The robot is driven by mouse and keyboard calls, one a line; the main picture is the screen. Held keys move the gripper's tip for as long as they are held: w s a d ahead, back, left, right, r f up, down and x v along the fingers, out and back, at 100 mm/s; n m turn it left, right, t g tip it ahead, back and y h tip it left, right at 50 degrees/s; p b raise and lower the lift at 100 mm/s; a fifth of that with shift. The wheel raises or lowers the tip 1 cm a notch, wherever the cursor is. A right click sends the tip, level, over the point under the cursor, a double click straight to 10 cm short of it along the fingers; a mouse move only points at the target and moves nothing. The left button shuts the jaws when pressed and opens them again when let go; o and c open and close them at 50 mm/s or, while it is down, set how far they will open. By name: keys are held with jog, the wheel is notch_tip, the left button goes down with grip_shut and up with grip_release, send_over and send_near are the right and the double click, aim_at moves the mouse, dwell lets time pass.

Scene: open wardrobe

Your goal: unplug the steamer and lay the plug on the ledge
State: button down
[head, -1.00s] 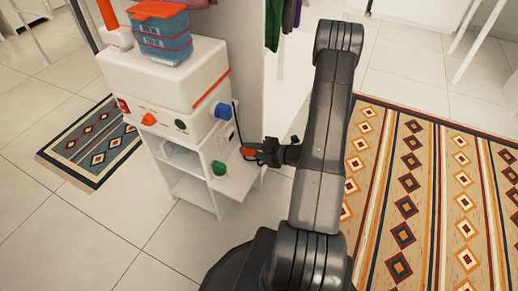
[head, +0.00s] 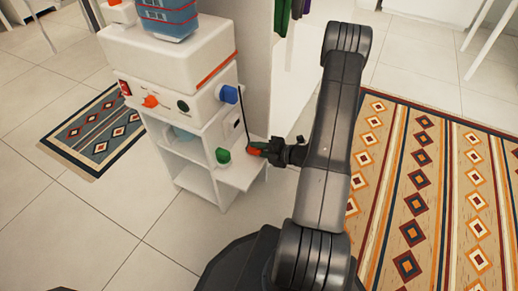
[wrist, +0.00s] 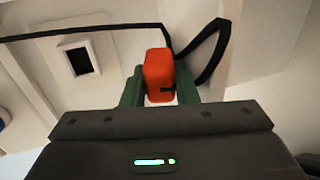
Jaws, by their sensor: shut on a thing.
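The orange-red plug (head: 254,152), with a thin black cord, is between the green fingers of my gripper (head: 262,148). In the wrist view the plug (wrist: 158,76) sits upright between the fingertips of my gripper (wrist: 160,95), with the cord looping beside it. The gripper is shut on it. The plug is over the white ledge (head: 238,178), low and near its surface; I cannot tell if it touches. A socket with a dark square opening (wrist: 78,60) is apart from the plug, up and left. I cannot make out for sure which appliance is the steamer.
A green item (head: 223,156) stands on the ledge left of the plug. A wall panel (head: 258,80) rises behind. Patterned rugs lie either side.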

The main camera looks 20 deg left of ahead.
jog(key=c, duration=1.1)
grip_release()
jog(key=shift+o, duration=0.2)
jog(key=shift+s+f, duration=0.1)
jog(key=shift+c, duration=1)
jog(key=shift+o, duration=0.9)
jog(key=shift+d+r+p, duration=0.25)
jog(key=shift+r+p, duration=0.15)
jog(key=shift+r, duration=0.05)
jog(key=d+r+p, duration=0.3)
jog(key=r+p, duration=0.1)
jog(key=r, duration=0.1)
jog(key=shift+d+r+p, duration=0.15)
jog(key=shift+r+p, duration=0.1)
jog(key=shift+p, duration=0.05)
